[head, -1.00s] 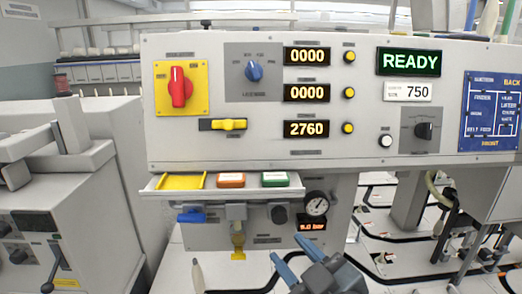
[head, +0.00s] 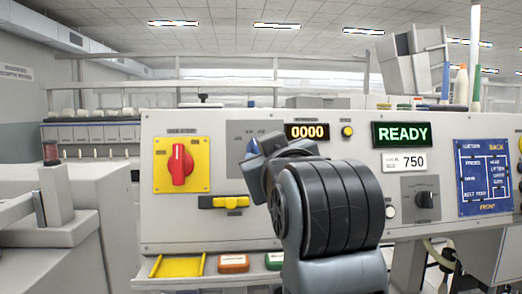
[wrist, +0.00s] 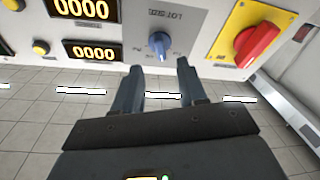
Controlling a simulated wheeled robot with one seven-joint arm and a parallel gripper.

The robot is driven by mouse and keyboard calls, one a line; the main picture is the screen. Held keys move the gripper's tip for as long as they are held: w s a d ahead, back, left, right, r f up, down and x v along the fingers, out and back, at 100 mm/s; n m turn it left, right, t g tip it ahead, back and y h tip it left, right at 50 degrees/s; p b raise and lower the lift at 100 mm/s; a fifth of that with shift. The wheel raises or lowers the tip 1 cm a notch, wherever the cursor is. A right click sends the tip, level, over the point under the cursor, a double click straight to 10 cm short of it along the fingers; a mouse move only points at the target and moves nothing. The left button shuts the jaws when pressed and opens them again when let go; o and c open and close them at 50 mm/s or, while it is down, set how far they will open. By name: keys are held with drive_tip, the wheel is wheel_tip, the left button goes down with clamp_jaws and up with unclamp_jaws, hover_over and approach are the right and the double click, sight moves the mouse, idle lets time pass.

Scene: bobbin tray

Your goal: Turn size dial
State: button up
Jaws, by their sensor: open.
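A blue dial (wrist: 158,44) sits on a grey plate (wrist: 178,20) in the wrist view; the plate's label is too blurred to read surely. My gripper (wrist: 156,72) is open and empty, its two fingers pointing at the panel with the dial between and just beyond the tips. No contact shows. In the head view my gripper (head: 262,150) is in front of the grey plate (head: 238,132) and covers most or all of the blue dial. A black dial (head: 425,200) is at the right, below a white label reading 750 (head: 405,162).
A red rotary switch (head: 180,165) on a yellow plate is left of the grey plate, with a yellow slider (head: 230,202) below. A green READY display (head: 401,134) is at the right. A shelf (head: 143,269) runs below the panel. My arm hides the panel's middle.

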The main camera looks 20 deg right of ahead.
sight(256, 148)
drive_tip(key=p+x, duration=0.1)
drive_tip(key=x, duration=0.6)
drive_tip(key=shift+w, duration=0.3)
drive_tip(key=shift+d, duration=0.1)
clamp_jaws()
